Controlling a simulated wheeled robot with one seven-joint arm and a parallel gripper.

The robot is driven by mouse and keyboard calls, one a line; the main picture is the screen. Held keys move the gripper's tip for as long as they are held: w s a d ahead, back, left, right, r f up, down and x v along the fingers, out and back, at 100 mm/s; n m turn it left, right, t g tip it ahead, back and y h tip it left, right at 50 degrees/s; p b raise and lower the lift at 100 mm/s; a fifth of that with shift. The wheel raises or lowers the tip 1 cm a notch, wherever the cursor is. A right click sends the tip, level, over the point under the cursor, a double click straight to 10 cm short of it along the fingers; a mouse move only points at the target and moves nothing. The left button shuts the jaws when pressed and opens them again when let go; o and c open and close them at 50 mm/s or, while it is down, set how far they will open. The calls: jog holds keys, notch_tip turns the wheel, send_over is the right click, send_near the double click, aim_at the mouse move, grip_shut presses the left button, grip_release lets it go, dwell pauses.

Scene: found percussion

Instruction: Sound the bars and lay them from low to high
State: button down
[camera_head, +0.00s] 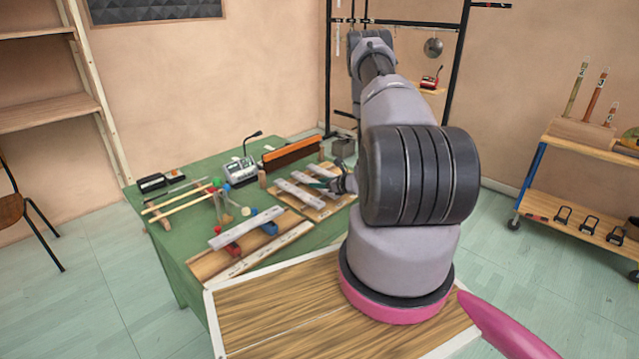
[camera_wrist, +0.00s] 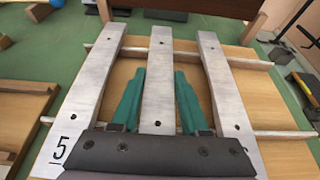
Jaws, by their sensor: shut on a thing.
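Three pale metal bars lie side by side across two thin rails on a wooden board. In the wrist view they are the left bar (camera_wrist: 98,75), marked 5 at its near end, the middle bar (camera_wrist: 158,65) and the right bar (camera_wrist: 222,75). My gripper (camera_wrist: 158,100) has its green fingers on both sides of the middle bar and is shut on it. The bar still appears to lie level with its neighbours. In the head view my gripper (camera_head: 338,184) is at these bars, partly hidden by my arm. Another bar (camera_head: 246,228) rests on red and blue supports.
A long orange-brown block (camera_head: 291,153) stands behind the bars. A wooden tray (camera_head: 208,262) is at the front. A cart (camera_head: 575,205) stands right.

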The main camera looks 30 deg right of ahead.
jog(key=shift+c, duration=1.7)
grip_release()
jog(key=v, duration=1)
jog(key=shift+s+d+r, duration=0.15)
jog(key=shift+s+r, duration=0.05)
jog(key=shift+s, duration=0.1)
jog(key=w+a+r+n+g+y, duration=0.1)
jog(key=a+r+n+y, duration=0.3)
jog(key=r, duration=0.4)
jog(key=w+a+r+n+g+y, duration=0.1)
jog(key=w+a+r+n+g, duration=0.15)
jog(key=a+r, duration=0.5)
jog(key=s+a+r+n+g+y, duration=0.1)
jog(key=s+a+r+n+g, duration=0.2)
jog(key=r, duration=0.4)
jog(key=s+a+r+n+g, duration=0.1)
jog(key=s+a+r+n, duration=0.35)
jog(key=a+r, duration=0.2)
jog(key=s+a+r+n+t+h, duration=0.1)
jog(key=s+r+n+t+h, duration=0.1)
jog(key=s+r+n+h, duration=0.6)
jog(key=s+r+n, duration=0.5)
jog(key=s+r, duration=0.5)
jog(key=s, duration=0.3)
jog(key=shift+a+n+h, duration=0.3)
jog(key=shift+n, duration=0.1)
